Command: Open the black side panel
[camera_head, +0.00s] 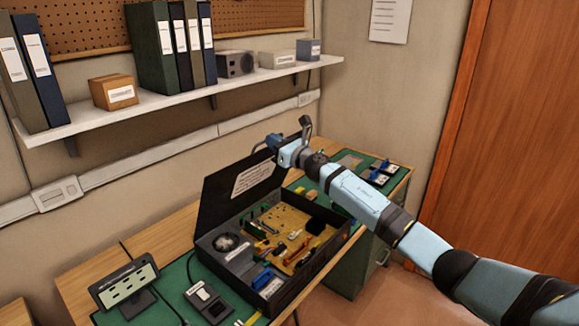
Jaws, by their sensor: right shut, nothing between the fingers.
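The black side panel (217,191) stands raised and tilted back at the rear of a black case (310,270). A white label is on its inner face. The case is open and shows a yellow circuit board (270,228), a round fan and several components. My right arm reaches in from the lower right. My right gripper (270,142) is at the panel's upper right corner, with its fingers shut and nothing between them. I cannot tell whether it touches the panel. My left gripper is not in view.
A small display (125,287) and a dark handheld device (207,300) stand on the green mat left of the case. A wall shelf (170,100) with binders and boxes runs above the bench. More parts (382,170) lie on the mat at the right.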

